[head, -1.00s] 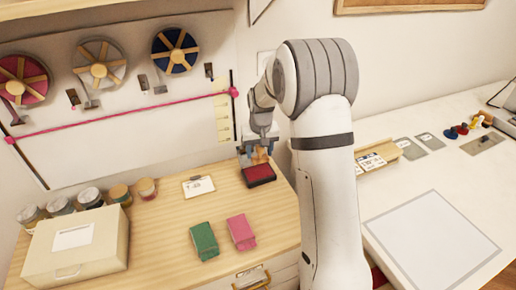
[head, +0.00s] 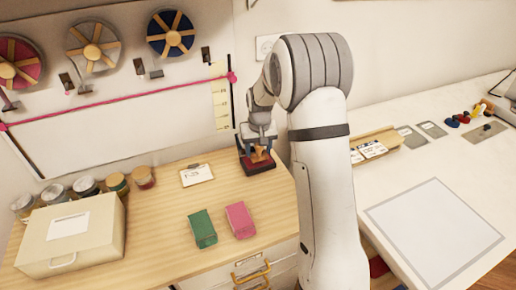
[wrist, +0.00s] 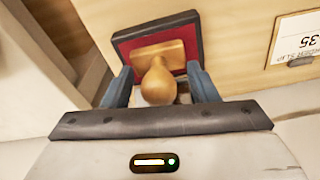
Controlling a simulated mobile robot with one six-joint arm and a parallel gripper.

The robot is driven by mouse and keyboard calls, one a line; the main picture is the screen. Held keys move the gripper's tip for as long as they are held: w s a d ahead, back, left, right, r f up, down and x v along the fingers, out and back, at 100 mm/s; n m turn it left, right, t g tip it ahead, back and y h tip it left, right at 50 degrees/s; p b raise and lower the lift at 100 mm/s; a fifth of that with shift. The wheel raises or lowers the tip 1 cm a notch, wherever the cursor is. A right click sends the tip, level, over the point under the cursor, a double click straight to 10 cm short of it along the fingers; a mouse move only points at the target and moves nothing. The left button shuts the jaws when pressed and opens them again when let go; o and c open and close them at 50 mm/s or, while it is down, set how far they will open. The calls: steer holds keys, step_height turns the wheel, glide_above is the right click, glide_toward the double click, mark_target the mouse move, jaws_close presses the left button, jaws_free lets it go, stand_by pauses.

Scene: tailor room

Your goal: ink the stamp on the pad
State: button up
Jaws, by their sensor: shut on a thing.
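The stamp (wrist: 158,75) has a rounded wooden handle and a wooden base. My gripper (wrist: 160,90) is shut on its handle, with a blue-grey finger on each side. The ink pad (wrist: 190,30) is a red surface in a dark frame. In the wrist view the stamp's base covers the middle of the red surface; the contact underneath is hidden. In the head view my gripper (head: 259,150) is over the pad (head: 262,168) at the back right of the wooden cabinet top, with the stamp (head: 262,153) between the fingers.
A labelled card (head: 196,174) lies left of the pad. A cream box (head: 75,237) and several jars (head: 86,186) are at the left. The wall is close behind the pad.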

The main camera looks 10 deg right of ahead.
steer(key=shift+f+b, duration=0.45)
steer(key=shift+f, duration=0.15)
steer(key=shift+s+f+b, duration=0.3)
steer(key=shift+f+b, duration=0.05)
steer(key=shift+f, duration=0.2)
steer(key=shift+c, duration=0.4)
stand_by(0.6)
steer(key=shift+r, duration=0.1)
steer(key=shift+w+r+p, duration=0.15)
steer(key=shift+r+p, duration=0.3)
steer(key=shift+r, duration=0.05)
steer(key=shift+w+r+p, duration=0.15)
steer(key=shift+r+p, duration=1.45)
steer(key=shift+r, duration=1.55)
